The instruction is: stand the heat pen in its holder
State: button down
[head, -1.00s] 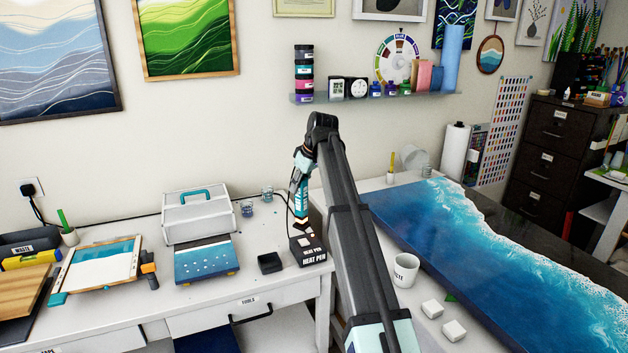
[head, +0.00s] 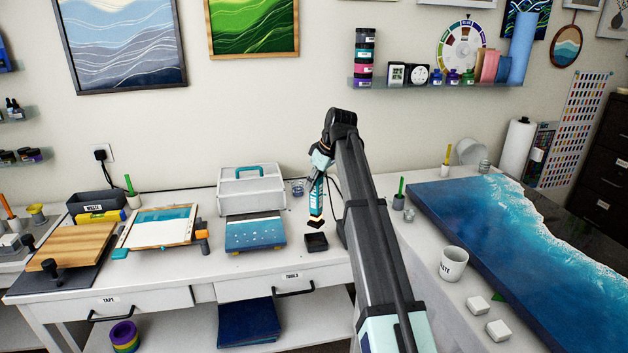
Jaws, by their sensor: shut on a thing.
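My gripper (head: 315,221) points down over the worktable, its tips just above a small open black box (head: 316,242). It is shut on the heat pen, of which little can be told apart from the dark fingers at this size. A thin dark cord loops beside the gripper on its right and passes behind my arm.
A blue panel (head: 255,235) and a white case (head: 251,189) stand left of the gripper. A white cup (head: 453,264) and a large blue resin slab (head: 480,230) lie to the right. The table front near the black box is clear.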

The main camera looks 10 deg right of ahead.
aim_at(314, 202)
jog(key=shift+f+b, duration=1.3)
jog(key=shift+f, duration=2.5)
jog(key=c, duration=0.7)
grip_release()
jog(key=shift+r, duration=0.1)
jog(key=v, duration=1.2)
